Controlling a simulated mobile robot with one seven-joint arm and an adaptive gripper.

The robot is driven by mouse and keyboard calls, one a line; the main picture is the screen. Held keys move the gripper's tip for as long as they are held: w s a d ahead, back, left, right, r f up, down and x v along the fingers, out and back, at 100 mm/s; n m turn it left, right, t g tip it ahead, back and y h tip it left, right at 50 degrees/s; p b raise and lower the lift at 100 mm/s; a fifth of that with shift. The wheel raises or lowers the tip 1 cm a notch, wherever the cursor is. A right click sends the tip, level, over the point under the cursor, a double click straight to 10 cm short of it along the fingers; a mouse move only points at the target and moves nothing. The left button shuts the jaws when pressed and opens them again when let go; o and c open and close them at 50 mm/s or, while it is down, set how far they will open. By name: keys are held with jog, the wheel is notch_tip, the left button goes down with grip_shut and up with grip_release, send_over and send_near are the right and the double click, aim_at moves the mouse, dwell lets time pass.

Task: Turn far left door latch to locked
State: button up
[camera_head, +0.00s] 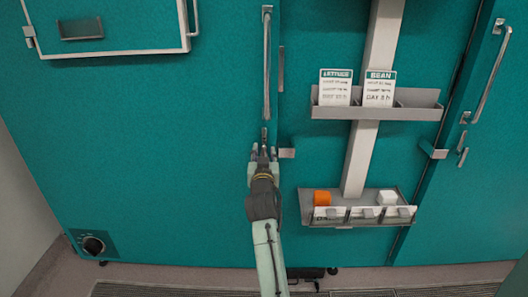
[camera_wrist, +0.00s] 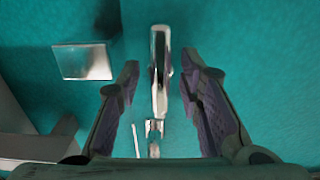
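The far left door latch (camera_head: 264,136) is a small metal lever on the teal door, just below the long vertical handle. It stands about upright. In the wrist view the latch lever (camera_wrist: 160,75) shows as a shiny bar between my fingers. My gripper (camera_head: 264,157) is open around the lower part of the latch in the head view. In the wrist view my gripper (camera_wrist: 160,85) shows a gap on both sides of the lever. A metal catch bracket (camera_head: 287,153) sits right of the latch; this bracket (camera_wrist: 84,62) is at left in the wrist view.
The long door handle (camera_head: 267,65) is above my gripper. Another latch (camera_head: 462,141) is at far right. The left door panel is mostly clear.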

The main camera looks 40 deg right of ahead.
jog(key=shift+w, duration=0.1)
jog(key=shift+c, duration=0.4)
grip_shut()
dwell(0.4)
